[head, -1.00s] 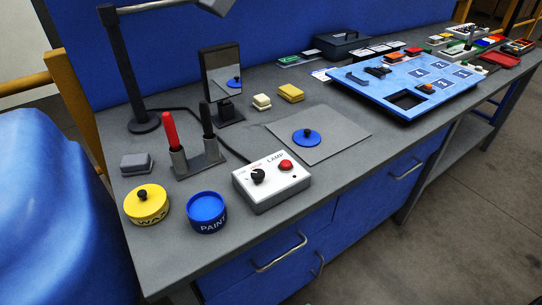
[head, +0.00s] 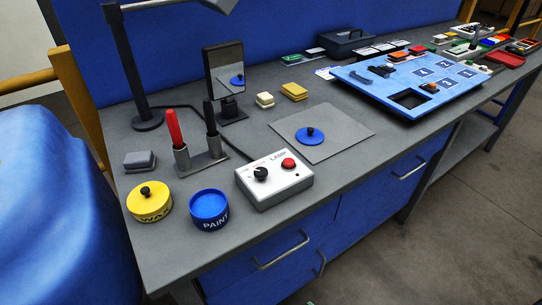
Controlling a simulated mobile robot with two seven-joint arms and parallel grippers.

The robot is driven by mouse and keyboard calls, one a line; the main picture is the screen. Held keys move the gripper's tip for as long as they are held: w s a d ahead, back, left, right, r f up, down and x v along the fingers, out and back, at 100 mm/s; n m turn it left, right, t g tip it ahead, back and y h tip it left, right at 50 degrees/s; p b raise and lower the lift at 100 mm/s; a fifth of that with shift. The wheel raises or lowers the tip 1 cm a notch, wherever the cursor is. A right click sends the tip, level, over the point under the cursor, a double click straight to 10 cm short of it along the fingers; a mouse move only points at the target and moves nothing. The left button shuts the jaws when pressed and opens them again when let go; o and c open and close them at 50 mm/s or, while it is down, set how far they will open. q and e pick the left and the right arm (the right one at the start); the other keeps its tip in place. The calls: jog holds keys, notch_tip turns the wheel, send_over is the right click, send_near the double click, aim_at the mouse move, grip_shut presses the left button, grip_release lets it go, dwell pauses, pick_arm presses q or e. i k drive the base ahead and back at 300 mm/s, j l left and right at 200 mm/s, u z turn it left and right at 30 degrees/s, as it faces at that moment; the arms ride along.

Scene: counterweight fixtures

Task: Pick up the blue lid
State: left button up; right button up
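The blue lid (head: 310,136) lies flat on a grey square mat (head: 338,148) in the middle of the bench. It is a round disc with a dark knob on top. Its reflection shows in the small mirror (head: 225,72) behind it. An open blue paint tin (head: 210,212) stands nearer the front left. Neither of my grippers shows in the head view.
A white lamp control box (head: 274,184) stands between the tin and mat. A yellow wax tin (head: 150,202), a holder with red and black tools (head: 203,160) and a lamp stand (head: 127,70) are left. A blue numbered board (head: 372,94) lies right.

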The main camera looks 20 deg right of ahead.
aim_at(307, 137)
jog(key=l+u, duration=0.1)
jog(key=u, duration=0.45)
jog(key=k+l+u, duration=0.1)
jog(key=l+u, duration=0.25)
jog(key=k+l+u, duration=0.15)
jog(key=l+u, duration=0.2)
jog(key=k+l+u, duration=0.1)
jog(key=l, duration=0.2)
jog(key=k+l+u, duration=0.1)
jog(key=l, duration=0.25)
jog(key=k+l, duration=0.2)
jog(key=l+u, duration=0.05)
jog(key=l, duration=0.05)
